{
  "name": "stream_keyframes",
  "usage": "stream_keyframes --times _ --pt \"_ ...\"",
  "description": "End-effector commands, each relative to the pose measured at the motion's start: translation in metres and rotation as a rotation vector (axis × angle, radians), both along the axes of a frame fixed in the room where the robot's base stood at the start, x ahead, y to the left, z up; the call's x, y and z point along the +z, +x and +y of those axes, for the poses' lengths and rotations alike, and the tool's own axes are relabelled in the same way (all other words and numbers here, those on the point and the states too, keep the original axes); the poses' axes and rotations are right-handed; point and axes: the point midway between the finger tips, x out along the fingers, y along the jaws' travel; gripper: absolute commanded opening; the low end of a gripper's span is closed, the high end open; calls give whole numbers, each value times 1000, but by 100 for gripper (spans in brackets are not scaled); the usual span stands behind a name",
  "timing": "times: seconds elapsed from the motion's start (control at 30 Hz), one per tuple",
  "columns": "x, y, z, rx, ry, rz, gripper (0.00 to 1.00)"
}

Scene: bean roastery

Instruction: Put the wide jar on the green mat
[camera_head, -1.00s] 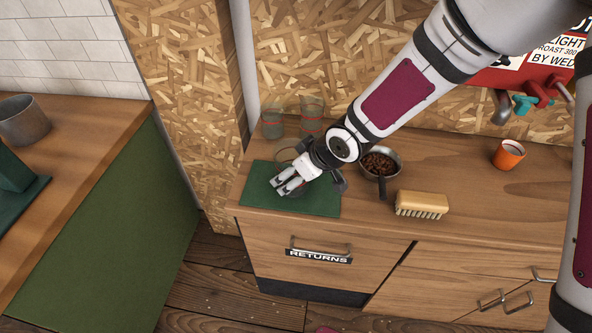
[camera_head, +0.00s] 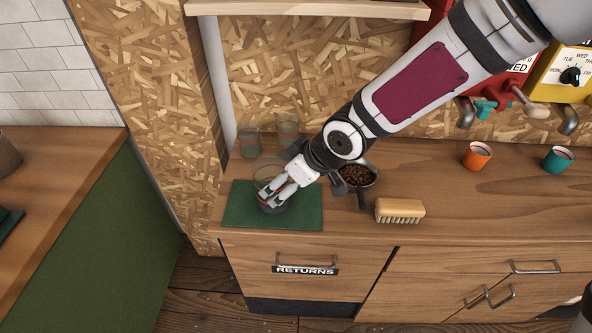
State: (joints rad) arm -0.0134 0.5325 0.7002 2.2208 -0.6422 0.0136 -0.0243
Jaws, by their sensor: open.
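The green mat (camera_head: 305,217) lies on the left end of the wooden counter. A wide clear glass jar (camera_head: 265,168) appears to stand upright on the mat, towards its back and middle. My gripper (camera_head: 275,193) is open at the jar, with its fingers over the jar's near side. The fingers hide part of the jar, and I cannot tell whether they touch it. Two other clear glass jars with red bands, a left one (camera_head: 249,145) and a right one (camera_head: 288,130), stand behind the mat near the wall.
A metal pan of beans (camera_head: 357,174) stands right of my gripper. A brush (camera_head: 400,209) lies in front of it. An orange cup (camera_head: 477,156) and a teal cup (camera_head: 557,160) stand further right. A shelf (camera_head: 310,9) hangs above. The right counter front is clear.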

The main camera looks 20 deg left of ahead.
Motion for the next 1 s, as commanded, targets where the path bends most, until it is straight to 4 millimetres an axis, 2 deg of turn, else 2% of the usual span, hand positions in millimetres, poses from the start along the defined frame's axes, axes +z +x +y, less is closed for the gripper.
stream_keyframes --times 0.2,0.4,0.83,0.93,1.0 --pt "24 -5 -14 -3 1 -2 90" --pt "37 -9 -22 -1 1 -1 90" --pt "41 -9 -26 -4 -6 -2 90" --pt "43 -5 -42 -36 -49 -14 90" --pt "48 -1 -64 -85 -106 -25 90"
